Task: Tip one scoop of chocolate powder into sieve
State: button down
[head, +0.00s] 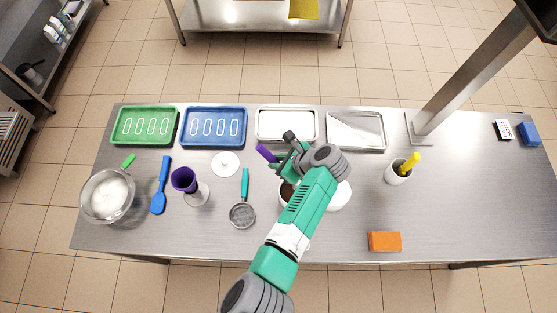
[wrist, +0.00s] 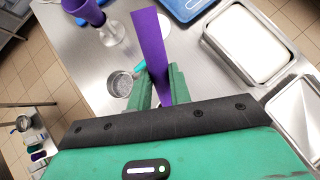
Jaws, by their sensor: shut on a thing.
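My gripper (head: 283,158) is shut on a purple handle (head: 267,153), likely the scoop's. In the wrist view the handle (wrist: 150,45) stands up between the fingers (wrist: 160,88); the scoop's bowl is hidden, so I cannot tell whether it holds powder. Brown powder (head: 286,191) shows in a white round tub (head: 343,196), largely covered by my arm; the gripper is above and behind it. The sieve (head: 242,215), a round mesh with a teal handle, lies on the table left of the tub. It also shows in the wrist view (wrist: 120,86).
A purple cup on a white stand (head: 184,180), blue spatula (head: 160,187) and bowl of white stuff (head: 108,196) are left of the sieve. Trays line the back, including a blue one (head: 213,145). A white pot (head: 398,173) and orange block (head: 384,241) are right. The front right is mostly clear.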

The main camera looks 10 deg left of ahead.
jog(key=shift+w, duration=0.45)
jog(key=shift+s+f, duration=0.2)
jog(key=shift+s, duration=0.1)
jog(key=shift+f+b, duration=0.25)
jog(key=shift+b, duration=0.1)
notch_tip(320, 180, down, 4)
jog(key=b, duration=0.4)
jog(key=shift+a+r, duration=0.15)
notch_tip(320, 180, down, 6)
jog(key=d+g+h+b, duration=0.1)
jog(key=h+b, duration=0.1)
jog(key=b, duration=0.2)
jog(key=shift+w+a+r+g+h+p, duration=0.15)
jog(key=shift+a+r+g+h+p, duration=0.1)
jog(key=shift+a+r+h+p, duration=0.4)
jog(key=shift+w+a+r+g+h+p, duration=0.15)
jog(key=shift+a+r+g+h+p, duration=0.2)
jog(key=shift+r+h+p, duration=0.45)
jog(key=shift+w+a+r+g+h+p, duration=0.2)
jog(key=shift+a+r+h+p, duration=0.4)
jog(key=shift+r+h, duration=0.25)
